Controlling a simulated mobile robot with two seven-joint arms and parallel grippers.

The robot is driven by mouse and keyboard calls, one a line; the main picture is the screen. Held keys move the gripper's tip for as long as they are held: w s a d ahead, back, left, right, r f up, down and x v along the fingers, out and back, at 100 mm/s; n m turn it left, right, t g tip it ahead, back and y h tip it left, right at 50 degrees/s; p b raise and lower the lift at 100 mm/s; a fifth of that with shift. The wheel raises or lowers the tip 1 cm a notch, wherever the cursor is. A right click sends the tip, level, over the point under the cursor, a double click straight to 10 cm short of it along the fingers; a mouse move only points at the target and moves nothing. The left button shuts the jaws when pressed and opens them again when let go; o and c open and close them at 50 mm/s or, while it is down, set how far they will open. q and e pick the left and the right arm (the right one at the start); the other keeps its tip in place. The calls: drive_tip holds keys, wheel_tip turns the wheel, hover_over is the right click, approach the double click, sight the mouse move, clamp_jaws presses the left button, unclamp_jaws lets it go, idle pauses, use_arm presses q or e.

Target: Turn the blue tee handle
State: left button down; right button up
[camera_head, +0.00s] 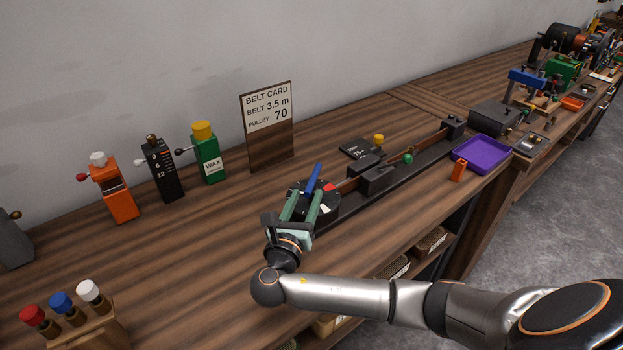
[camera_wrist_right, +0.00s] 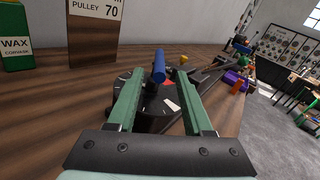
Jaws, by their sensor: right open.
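The blue tee handle (camera_head: 314,179) stands tilted on a black round dial (camera_head: 327,203) with a red mark and a white mark, at the near end of a long black rail. In the right wrist view the blue handle (camera_wrist_right: 159,65) shows upright between the two green fingers, a little beyond their tips. My right gripper (camera_head: 305,195) is open, its fingers over the near side of the dial. In its wrist view the gripper (camera_wrist_right: 161,82) holds nothing. I cannot tell whether a finger touches the handle. My left gripper is not in view.
A belt card (camera_head: 268,125) stands behind the dial. A green wax bottle (camera_head: 208,158), a black bottle (camera_head: 161,170) and an orange bottle (camera_head: 115,190) stand to the left.

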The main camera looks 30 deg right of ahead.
sight(312, 179)
drive_tip(key=x, duration=0.6)
drive_tip(key=shift+w+d, duration=0.2)
drive_tip(key=shift+w, duration=0.05)
clamp_jaws()
idle(0.3)
